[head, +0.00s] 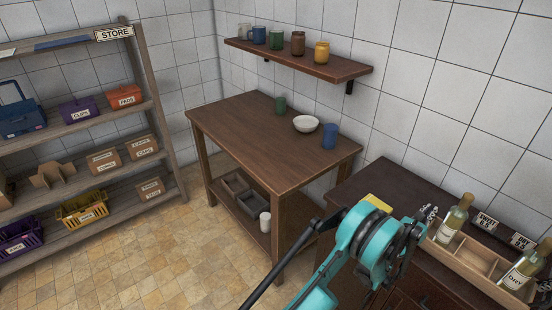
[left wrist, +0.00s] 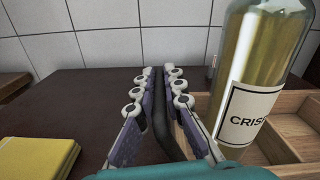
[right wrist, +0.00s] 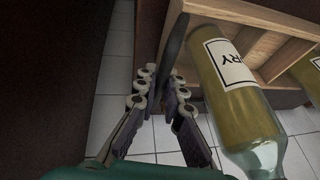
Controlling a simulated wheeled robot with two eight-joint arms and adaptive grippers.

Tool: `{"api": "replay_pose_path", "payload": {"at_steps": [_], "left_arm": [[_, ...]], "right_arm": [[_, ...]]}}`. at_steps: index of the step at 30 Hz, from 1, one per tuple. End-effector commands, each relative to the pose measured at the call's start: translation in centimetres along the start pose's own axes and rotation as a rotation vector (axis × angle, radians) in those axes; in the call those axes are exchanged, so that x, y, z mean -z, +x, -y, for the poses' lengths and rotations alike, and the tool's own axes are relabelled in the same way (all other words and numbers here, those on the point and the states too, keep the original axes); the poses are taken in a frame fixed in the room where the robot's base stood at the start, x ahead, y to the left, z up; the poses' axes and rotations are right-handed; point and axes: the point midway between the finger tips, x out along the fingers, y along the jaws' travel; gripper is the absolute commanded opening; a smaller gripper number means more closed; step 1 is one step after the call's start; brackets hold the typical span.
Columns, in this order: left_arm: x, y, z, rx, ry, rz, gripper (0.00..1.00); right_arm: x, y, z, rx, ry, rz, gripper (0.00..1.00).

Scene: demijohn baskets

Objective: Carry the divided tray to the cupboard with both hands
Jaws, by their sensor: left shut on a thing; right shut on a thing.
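The wooden divided tray (head: 462,272) is at the lower right of the head view. A bottle (head: 455,218) stands at its left end; a second bottle (head: 525,268), labelled DRY, is at its right. The compartments between them look empty. My left gripper (head: 428,214) is shut on the dark handle (left wrist: 160,125) at the tray's left end, beside the CRISP bottle (left wrist: 262,70). My right gripper (right wrist: 161,88) is shut on the other dark handle (right wrist: 174,45), beside the DRY bottle (right wrist: 235,90). Whether the tray touches the dark cupboard top (head: 400,180) I cannot tell.
Two small signs (head: 485,221) stand by the wall behind the tray. A yellow block (left wrist: 38,158) lies left of my left gripper. A brown table (head: 260,135) with a bowl (head: 306,124) and cups stands left of the cupboard. The STORE shelf (head: 90,120) is far left; tiled floor lies between.

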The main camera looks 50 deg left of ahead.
Motion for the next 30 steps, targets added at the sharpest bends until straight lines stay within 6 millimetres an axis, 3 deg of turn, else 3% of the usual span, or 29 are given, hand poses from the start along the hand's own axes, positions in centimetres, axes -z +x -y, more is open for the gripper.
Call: {"api": "replay_pose_path", "payload": {"at_steps": [10, 11, 13, 19, 21, 23, 30], "left_arm": [[-0.08, 0.01, -0.06, -0.002, -0.001, 0.0, 0.0], [-0.08, 0.01, -0.06, -0.002, -0.001, 0.0, 0.17], [-0.07, 0.01, -0.05, -0.002, -0.001, 0.0, 0.34], [-0.05, 0.01, -0.02, -0.001, -0.001, 0.0, 0.34], [0.05, -0.01, -0.01, 0.0, -0.001, 0.0, 0.34], [0.04, -0.01, 0.0, 0.0, -0.001, 0.0, 0.34], [0.02, 0.0, 0.01, 0.0, -0.001, 0.0, 0.34]], "right_arm": [[0.06, -0.1, -0.06, -0.001, 0.001, -0.001, 0.0], [0.06, -0.1, -0.06, -0.001, 0.001, -0.001, 0.0], [0.06, -0.1, -0.06, -0.001, 0.001, -0.001, 0.0], [0.07, -0.09, -0.05, 0.0, 0.001, -0.001, 0.0], [0.03, 0.03, -0.08, -0.001, 0.0, 0.0, 0.22], [0.02, 0.02, -0.07, -0.001, 0.0, 0.0, 0.33], [0.02, 0.01, -0.02, 0.0, 0.0, 0.0, 0.33]]}}
